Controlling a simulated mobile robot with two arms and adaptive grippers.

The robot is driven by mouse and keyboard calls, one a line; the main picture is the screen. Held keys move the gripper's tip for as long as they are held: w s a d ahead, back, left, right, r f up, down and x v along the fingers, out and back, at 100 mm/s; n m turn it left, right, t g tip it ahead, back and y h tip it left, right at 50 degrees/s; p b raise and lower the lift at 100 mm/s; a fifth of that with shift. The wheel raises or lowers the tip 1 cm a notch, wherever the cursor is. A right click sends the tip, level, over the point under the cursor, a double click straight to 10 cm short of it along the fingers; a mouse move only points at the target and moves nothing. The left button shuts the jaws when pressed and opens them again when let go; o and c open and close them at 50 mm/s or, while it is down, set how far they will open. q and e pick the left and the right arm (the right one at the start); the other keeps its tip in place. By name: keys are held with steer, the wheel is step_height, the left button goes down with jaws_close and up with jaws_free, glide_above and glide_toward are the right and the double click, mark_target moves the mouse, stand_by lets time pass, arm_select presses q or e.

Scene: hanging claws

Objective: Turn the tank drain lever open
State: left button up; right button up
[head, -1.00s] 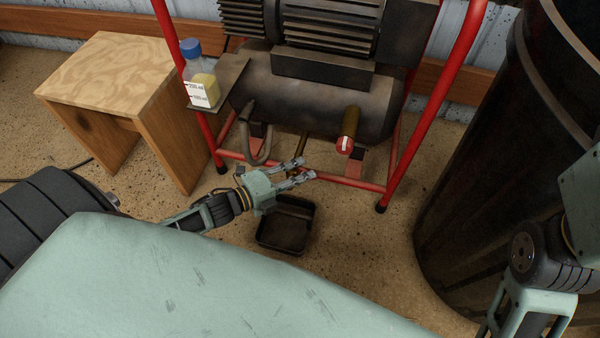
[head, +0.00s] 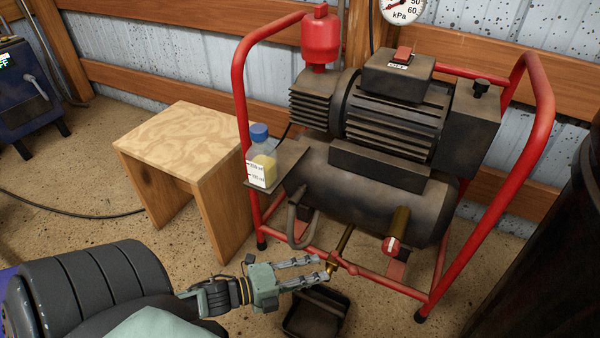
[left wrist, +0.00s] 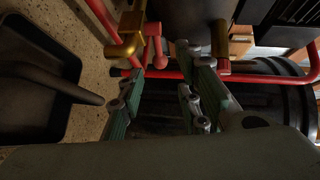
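The tank drain is a brass pipe (head: 343,240) slanting down from under the dark tank (head: 375,205). In the left wrist view the brass drain valve (left wrist: 131,38) shows at the top, with a small red lever (left wrist: 154,45) beside it. In the head view the lever is hard to tell from the red frame and my fingers. My left gripper (head: 322,268) is open, its fingertips close to the lower end of the drain pipe. In the left wrist view its two fingers (left wrist: 160,88) stand apart, with the lever just beyond the gap; I see no contact. My right gripper is out of view.
A black drip pan (head: 316,312) lies on the floor below the drain. The red tube frame (head: 388,283) runs close to the fingers. A brass stub with a red-and-white end (head: 391,245) is to the right. A bottle (head: 262,160) and a wooden stool (head: 185,145) stand left.

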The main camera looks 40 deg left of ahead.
arm_select(q)
steer(key=v, duration=0.3)
steer(key=shift+s+a+r, duration=0.15)
steer(key=shift+s, duration=0.1)
steer(key=shift+r, duration=0.1)
